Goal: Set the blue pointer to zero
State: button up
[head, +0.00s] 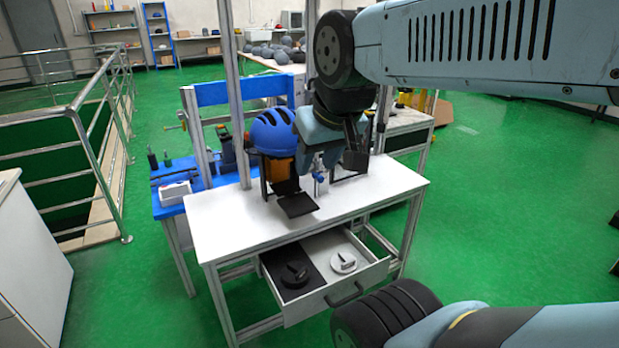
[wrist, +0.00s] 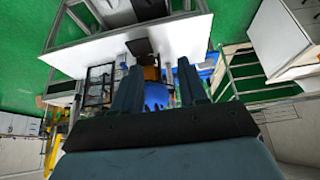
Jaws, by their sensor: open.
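A small blue part (head: 320,178), perhaps the blue pointer, shows just below my gripper in the head view; it is too small to read its setting. No zero mark can be made out. My gripper (head: 335,163) hangs over the white table beside a blue helmet (head: 274,132) and hides part of the fixture behind it. In the wrist view my gripper (wrist: 157,84) has its two dark fingers apart with nothing clearly held between them. The blue helmet (wrist: 156,97) shows beyond and between the fingers.
The white table (head: 225,215) carries a tall metal frame (head: 233,80) and a black plate (head: 297,205). Its drawer (head: 325,300) is open, with a black and a white disc-shaped item inside. A blue bench (head: 170,210) stands behind left. Green floor is clear at right.

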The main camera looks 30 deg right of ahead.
jog(key=shift+o, duration=1)
jog(key=shift+w+d, duration=0.1)
jog(key=shift+w, duration=0.1)
jog(key=w+d+f+t+h, duration=0.15)
jog(key=w+d+f, duration=0.3)
jog(key=w, duration=0.55)
jog(key=w+d+f+t, duration=0.25)
jog(key=w+d, duration=0.35)
jog(key=w, duration=0.4)
jog(key=w+d+f+t+h, duration=0.1)
jog(key=w+d+f, duration=0.4)
jog(key=w, duration=0.5)
jog(key=w+d+f+n+t+y, duration=0.1)
jog(key=w+d+f+t, duration=0.1)
jog(key=w+d+f, duration=0.35)
jog(key=t+y, duration=0.2)
jog(key=t, duration=0.1)
send_near(322, 180)
notch_tip(322, 180, up, 4)
jog(key=a, duration=0.2)
jog(key=s+d+f+t, duration=0.2)
jog(key=s+f, duration=0.1)
jog(key=f, duration=0.3)
jog(key=shift+m, duration=0.3)
jog(key=w, duration=1.3)
jog(key=shift+w+a, duration=0.25)
jog(key=shift+w, duration=0.05)
jog(key=shift+c, duration=0.5)
grip_shut()
